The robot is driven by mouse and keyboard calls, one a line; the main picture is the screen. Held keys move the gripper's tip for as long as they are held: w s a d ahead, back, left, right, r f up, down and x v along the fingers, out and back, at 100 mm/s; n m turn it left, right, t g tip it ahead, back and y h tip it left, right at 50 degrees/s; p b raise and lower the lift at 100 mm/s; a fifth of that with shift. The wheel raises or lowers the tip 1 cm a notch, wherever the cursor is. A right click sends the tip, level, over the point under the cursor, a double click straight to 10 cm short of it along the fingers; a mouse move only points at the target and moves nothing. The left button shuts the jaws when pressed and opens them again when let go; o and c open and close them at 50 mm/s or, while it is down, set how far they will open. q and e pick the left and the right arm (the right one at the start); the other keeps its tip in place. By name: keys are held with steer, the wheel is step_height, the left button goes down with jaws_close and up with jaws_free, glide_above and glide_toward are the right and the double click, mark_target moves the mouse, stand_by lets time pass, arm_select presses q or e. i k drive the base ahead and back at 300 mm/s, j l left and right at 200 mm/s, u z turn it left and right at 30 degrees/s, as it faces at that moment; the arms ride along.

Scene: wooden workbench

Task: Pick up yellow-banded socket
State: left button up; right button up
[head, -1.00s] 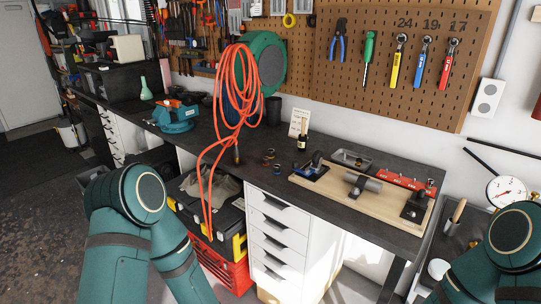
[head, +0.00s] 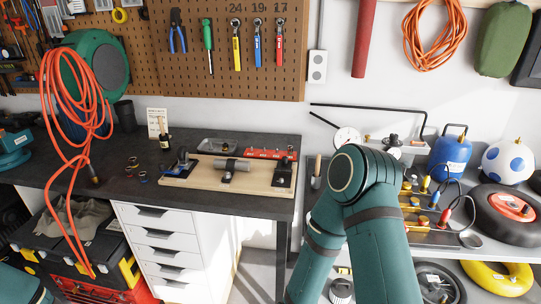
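Several small dark ring-like pieces, possibly sockets (head: 143,172), lie on the dark workbench top (head: 105,160), left of the wooden board. They are too small for me to make out a yellow band on any of them. My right arm rises in the lower right of the head view, but its gripper is out of sight. Only a bit of my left arm shows at the bottom left corner, and its gripper is not visible either.
A wooden board (head: 205,182) with a clamped grey cylinder (head: 232,164) and a red rail (head: 270,154) fills the bench's right part. An orange hose (head: 75,105) hangs at left. A side shelf holds a blue gas bottle (head: 447,155) and a tire (head: 507,212).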

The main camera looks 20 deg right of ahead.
mark_target(133, 161)
steer(key=j+z, duration=0.15)
steer(key=z, duration=0.3)
steer(key=i+j+z, duration=0.1)
steer(key=j+z, duration=0.15)
steer(key=z, duration=0.2)
steer(key=j+z, duration=0.15)
steer(key=z, duration=0.3)
steer(key=j+z, duration=0.25)
steer(key=j, duration=0.25)
steer(key=k+j+z, duration=0.2)
steer(key=j, duration=0.25)
steer(key=i, duration=0.05)
